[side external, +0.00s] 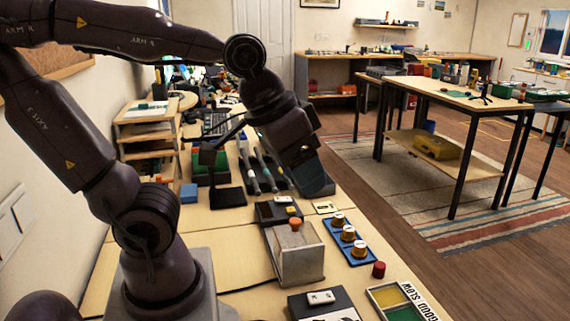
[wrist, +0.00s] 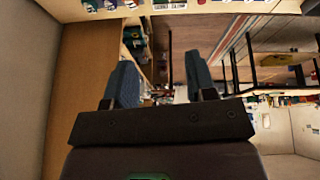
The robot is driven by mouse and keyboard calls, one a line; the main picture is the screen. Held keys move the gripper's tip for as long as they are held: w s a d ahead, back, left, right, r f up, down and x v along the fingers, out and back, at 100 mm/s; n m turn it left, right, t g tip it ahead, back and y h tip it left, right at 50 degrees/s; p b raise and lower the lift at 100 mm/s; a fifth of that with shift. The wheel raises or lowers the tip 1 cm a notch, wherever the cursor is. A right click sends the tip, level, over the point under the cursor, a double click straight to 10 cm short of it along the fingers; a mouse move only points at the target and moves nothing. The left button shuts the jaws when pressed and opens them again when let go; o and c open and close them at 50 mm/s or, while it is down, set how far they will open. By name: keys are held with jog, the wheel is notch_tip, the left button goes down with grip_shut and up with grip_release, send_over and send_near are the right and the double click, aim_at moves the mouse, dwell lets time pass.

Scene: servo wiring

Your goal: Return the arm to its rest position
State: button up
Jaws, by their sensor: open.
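My gripper (side external: 318,180) hangs over the workbench in the side external view, above the tools and small boxes, tilted downward. In the wrist view its two fingers (wrist: 158,82) stand apart with a clear gap and nothing between them. The gripper is open and empty. In the side external view the fingers overlap each other, and part of the bench behind them is hidden.
Below the gripper, the workbench (side external: 235,228) holds a metal box with an orange knob (side external: 297,262), a blue strip with several knobs (side external: 347,238), a red cap (side external: 379,269) and a two-colour tray (side external: 402,302). A black-legged table (side external: 440,95) stands apart at right.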

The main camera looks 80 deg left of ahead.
jog(key=shift+s+a+r+m+t, duration=0.15)
jog(key=shift+s+a+m, duration=0.15)
jog(key=shift+s+a, duration=0.15)
jog(key=shift+s+a+r+m+t, duration=0.15)
jog(key=shift+s+a+m, duration=0.2)
jog(key=shift+s, duration=0.2)
dwell(0.5)
